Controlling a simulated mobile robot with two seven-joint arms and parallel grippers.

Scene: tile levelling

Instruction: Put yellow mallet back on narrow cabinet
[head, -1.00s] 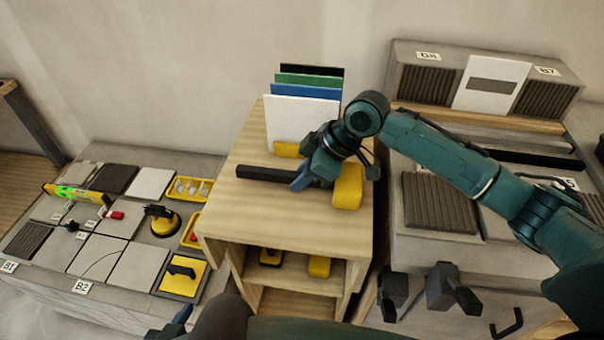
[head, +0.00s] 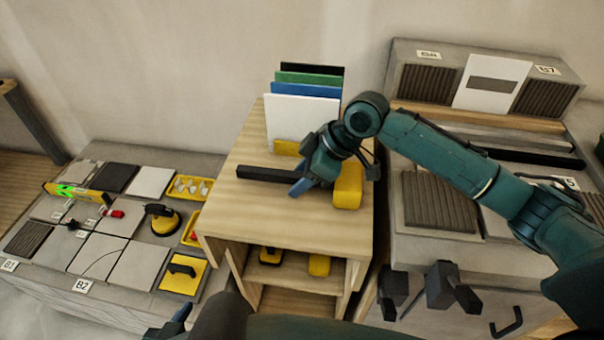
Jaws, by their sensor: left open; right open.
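The yellow mallet lies on top of the narrow wooden cabinet (head: 290,228). Its yellow head (head: 347,187) is at the right of the top and its black handle (head: 262,174) points left. My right gripper (head: 302,188) is open at the handle, close to the head; its fingers partly hide the handle there. I cannot tell whether the fingers touch the handle. My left gripper (head: 172,325) shows only in part at the bottom edge, left of the cabinet, open and apart from the mallet.
White, blue, green and black sheets (head: 302,116) stand upright at the back of the cabinet top. Low tile benches flank the cabinet. The left one holds a yellow level (head: 75,192), a suction cup (head: 163,220) and a yellow trowel (head: 183,274). The cabinet top's front is clear.

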